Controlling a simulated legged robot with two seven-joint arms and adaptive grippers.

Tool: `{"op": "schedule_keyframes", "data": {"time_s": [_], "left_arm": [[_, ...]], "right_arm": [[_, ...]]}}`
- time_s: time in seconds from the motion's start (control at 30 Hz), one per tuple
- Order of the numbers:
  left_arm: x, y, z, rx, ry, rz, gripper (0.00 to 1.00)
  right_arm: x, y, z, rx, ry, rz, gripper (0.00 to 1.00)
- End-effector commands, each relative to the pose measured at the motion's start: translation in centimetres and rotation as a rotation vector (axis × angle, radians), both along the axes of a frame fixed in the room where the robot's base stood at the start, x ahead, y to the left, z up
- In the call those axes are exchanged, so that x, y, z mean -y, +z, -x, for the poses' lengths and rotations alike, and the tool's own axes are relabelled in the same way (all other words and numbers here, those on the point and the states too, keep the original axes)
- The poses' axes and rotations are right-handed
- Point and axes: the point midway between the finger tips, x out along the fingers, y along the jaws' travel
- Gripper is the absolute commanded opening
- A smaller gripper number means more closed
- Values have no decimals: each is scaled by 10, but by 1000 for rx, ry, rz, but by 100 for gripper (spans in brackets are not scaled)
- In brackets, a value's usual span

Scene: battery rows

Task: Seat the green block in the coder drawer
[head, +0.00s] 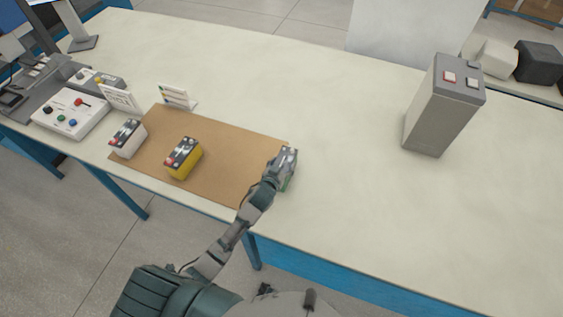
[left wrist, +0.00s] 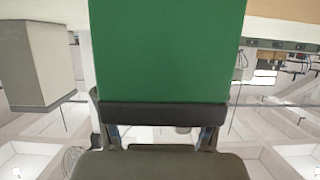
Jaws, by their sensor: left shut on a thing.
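The green block (head: 289,184) is mostly hidden behind my left gripper (head: 286,160) in the head view. A strip of green shows beside the fingers, at the right end of the brown mat. In the left wrist view the green block (left wrist: 168,50) fills the upper middle, upright between the fingers. My left gripper is shut on it. Whether the block touches the table is unclear. I cannot make out an open coder drawer in either view. My right gripper is not in view.
The brown mat (head: 225,150) carries a yellow battery block (head: 184,160) and a white one (head: 128,138). A white button box (head: 70,114) and small white cards (head: 177,97) stand at left. A tall grey box (head: 440,110) stands at right. The table between is clear.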

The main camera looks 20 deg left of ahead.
Motion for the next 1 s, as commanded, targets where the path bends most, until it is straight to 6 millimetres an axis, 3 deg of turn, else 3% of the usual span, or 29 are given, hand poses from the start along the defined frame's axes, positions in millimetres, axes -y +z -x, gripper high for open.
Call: {"op": "schedule_keyframes", "data": {"time_s": [0.27,0.3,0.37,0.77,1.0], "left_arm": [[1,-6,-1,10,-2,1,0],[0,-10,0,0,0,0,75],[0,-10,0,0,0,0,90],[0,-9,2,1,-1,0,92],[-1,6,41,1,-1,1,92]], "right_arm": [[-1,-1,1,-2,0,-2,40],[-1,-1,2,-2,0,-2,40],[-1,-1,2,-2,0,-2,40],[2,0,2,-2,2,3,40],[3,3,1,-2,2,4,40]]}}
